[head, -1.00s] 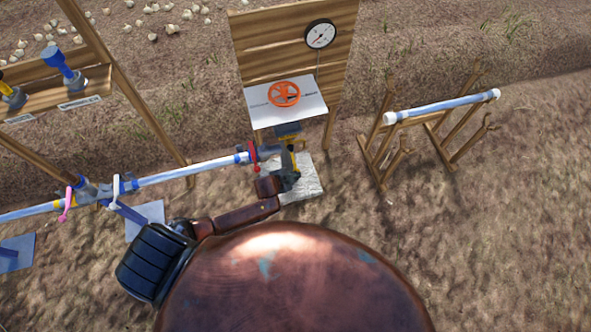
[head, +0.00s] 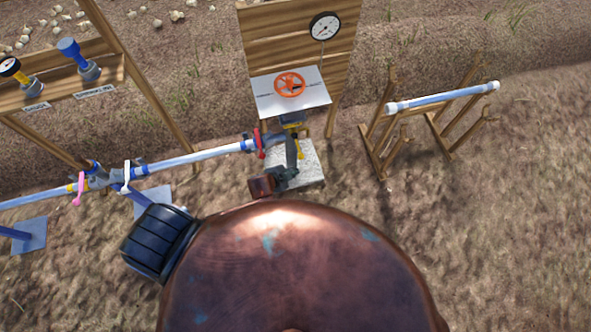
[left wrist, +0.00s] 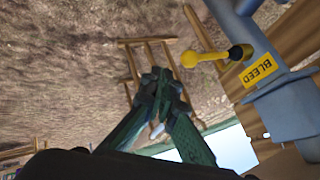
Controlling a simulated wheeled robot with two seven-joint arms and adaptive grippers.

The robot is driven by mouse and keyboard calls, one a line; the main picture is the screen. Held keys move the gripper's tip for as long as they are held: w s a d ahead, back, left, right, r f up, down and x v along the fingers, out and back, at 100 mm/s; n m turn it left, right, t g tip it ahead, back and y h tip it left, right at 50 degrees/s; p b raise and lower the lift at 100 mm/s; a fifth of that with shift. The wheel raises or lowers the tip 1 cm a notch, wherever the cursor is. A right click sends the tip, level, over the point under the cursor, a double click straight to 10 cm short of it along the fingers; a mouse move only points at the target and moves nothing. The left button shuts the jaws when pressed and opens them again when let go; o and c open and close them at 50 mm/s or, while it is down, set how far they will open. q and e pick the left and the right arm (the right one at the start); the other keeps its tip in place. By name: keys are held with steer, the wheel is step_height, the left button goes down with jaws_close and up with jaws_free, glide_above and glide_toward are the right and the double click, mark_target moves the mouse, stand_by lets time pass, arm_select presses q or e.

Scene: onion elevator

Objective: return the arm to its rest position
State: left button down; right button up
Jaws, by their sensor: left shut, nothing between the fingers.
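My left gripper (head: 290,160) is beside the pipe's right end, above the pale stone block (head: 309,165), and holds nothing. In the left wrist view its two green fingers (left wrist: 160,78) meet at the tips. Beside them is a grey valve body (left wrist: 285,105) with a "BLEED" label and a yellow lever (left wrist: 215,57) with a black part. The fingers look apart from the lever. Most of my left arm is hidden behind my copper body in the head view. My right gripper is not in view.
The pipe (head: 195,158) runs left past pink and white levers. A wooden rack holds a loose pipe (head: 440,97) at right. A shelf (head: 55,97) stands at left.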

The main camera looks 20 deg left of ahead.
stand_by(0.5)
arm_select(q)
steer(key=s+a+f+n+g+y, duration=0.1)
steer(key=s+a+f+n, duration=0.1)
steer(key=s+a+f, duration=0.35)
steer(key=s+a+f+n+g+y, duration=0.1)
steer(key=s+a+f+n, duration=0.15)
steer(key=s+f, duration=0.55)
steer(key=s+a+f+n+g+y, duration=0.1)
steer(key=s+a+f, duration=0.3)
steer(key=f, duration=0.5)
steer(key=s+f+n+g, duration=0.1)
steer(key=s+f, duration=0.2)
steer(key=s, duration=0.5)
steer(key=s+f+n+g, duration=0.1)
steer(key=s+f, duration=0.3)
steer(key=s, duration=0.5)
steer(key=s+f+n+g, duration=0.2)
steer(key=s+f, duration=0.1)
steer(key=s, duration=0.6)
steer(key=shift+s+d+f+n, duration=0.15)
steer(key=shift+d+f+n, duration=0.1)
steer(key=shift+d+n, duration=0.1)
